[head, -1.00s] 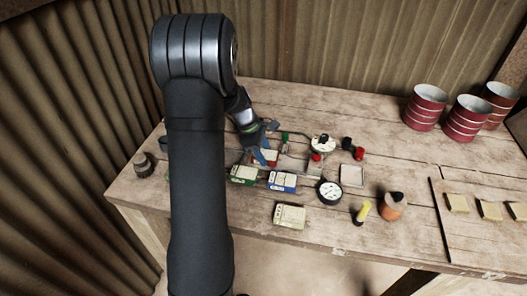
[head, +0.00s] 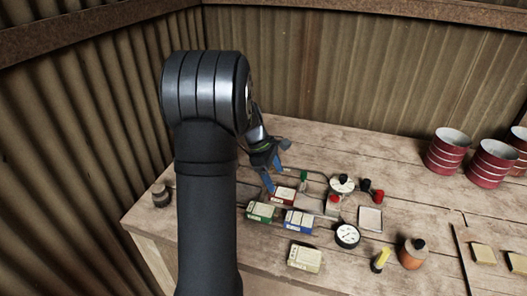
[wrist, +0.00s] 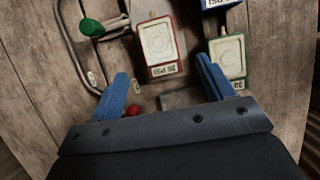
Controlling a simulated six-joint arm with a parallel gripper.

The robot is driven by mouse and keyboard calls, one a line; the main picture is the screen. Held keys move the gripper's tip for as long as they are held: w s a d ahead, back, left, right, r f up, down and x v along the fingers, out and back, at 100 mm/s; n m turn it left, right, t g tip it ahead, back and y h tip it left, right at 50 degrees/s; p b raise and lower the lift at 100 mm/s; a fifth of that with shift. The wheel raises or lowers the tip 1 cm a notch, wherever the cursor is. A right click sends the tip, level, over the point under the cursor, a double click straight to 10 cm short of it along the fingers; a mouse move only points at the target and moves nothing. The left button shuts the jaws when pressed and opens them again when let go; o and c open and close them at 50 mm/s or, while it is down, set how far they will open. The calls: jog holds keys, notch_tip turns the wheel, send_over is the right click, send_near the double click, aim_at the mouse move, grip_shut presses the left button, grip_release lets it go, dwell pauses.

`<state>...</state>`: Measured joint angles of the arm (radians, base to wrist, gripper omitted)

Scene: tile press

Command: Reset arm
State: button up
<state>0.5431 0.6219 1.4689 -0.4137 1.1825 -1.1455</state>
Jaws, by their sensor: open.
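My gripper (head: 273,178) is open and empty, with blue fingers pointing down just above and left of the red-edged block (head: 283,195) in the head view. In the wrist view the two fingers (wrist: 166,85) are spread wide, and the red-edged block (wrist: 160,42) lies beyond them, between their lines. A green-edged block (head: 262,211) and a blue-edged block (head: 299,221) lie nearer the front; the green-edged one shows behind the right finger in the wrist view (wrist: 229,54). My arm hides part of the table's left side.
A metal frame with a green handle (wrist: 91,27) is close to the fingers. A round gauge (head: 347,235), a cream block (head: 304,257), a square tray (head: 370,219) and an orange pot (head: 412,254) stand rightward. Red cans (head: 447,151) are at the back right.

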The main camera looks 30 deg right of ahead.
aim_at(282, 192)
jog(key=v, duration=1)
jog(key=shift+r, duration=0.2)
jog(key=shift+f, duration=0.15)
jog(key=x, duration=1.7)
jog(key=shift+f, duration=0.1)
